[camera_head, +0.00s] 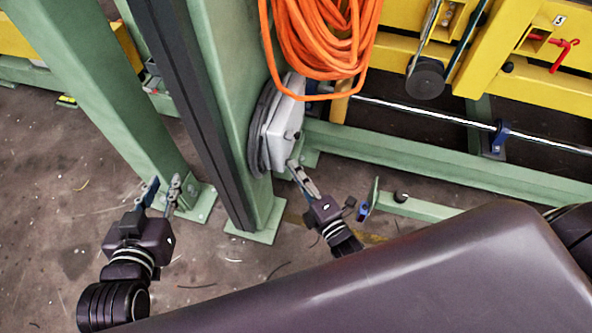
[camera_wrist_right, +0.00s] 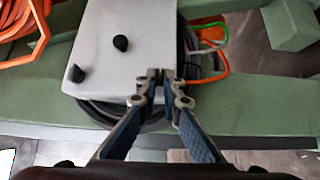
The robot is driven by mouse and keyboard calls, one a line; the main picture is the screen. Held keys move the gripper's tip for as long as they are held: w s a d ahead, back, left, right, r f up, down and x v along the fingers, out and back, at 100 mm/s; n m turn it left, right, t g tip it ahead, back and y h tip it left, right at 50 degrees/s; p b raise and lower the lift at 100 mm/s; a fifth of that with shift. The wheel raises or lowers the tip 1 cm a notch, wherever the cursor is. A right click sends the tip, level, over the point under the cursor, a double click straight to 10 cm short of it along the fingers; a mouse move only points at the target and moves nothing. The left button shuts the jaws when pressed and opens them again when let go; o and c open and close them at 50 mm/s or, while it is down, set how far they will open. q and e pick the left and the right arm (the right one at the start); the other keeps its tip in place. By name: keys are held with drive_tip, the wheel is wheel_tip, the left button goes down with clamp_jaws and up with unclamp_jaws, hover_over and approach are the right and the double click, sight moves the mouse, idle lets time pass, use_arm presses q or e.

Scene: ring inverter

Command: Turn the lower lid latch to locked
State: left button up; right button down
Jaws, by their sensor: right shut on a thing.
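A pale grey box (camera_head: 283,135) with a lid is mounted on the green post. In the right wrist view the box (camera_wrist_right: 100,25) shows two black knobs, one near the middle of its face (camera_wrist_right: 121,43) and one near its lower left corner (camera_wrist_right: 77,74). My right gripper (camera_head: 292,166) is at the box's lower end, its fingertips (camera_wrist_right: 160,77) closed together at the box's lower right edge. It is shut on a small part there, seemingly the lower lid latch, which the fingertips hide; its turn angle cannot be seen. My left gripper (camera_head: 162,187) is open and empty, far left of the box.
Black cable (camera_head: 256,125) is coiled behind the box. An orange hose coil (camera_head: 322,40) hangs above it. Green and orange wires (camera_wrist_right: 215,50) run beside the box's right side. Green posts and beams (camera_head: 450,169) surround the box. The concrete floor (camera_head: 215,275) in front is mostly clear.

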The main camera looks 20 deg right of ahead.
use_arm(q)
drive_tip(key=shift+w+r, duration=0.1)
drive_tip(key=shift+r, duration=0.1)
use_arm(e)
drive_tip(key=c, duration=2.1)
unclamp_jaws()
use_arm(q)
drive_tip(key=shift+d, duration=0.1)
drive_tip(key=shift+r, duration=0.1)
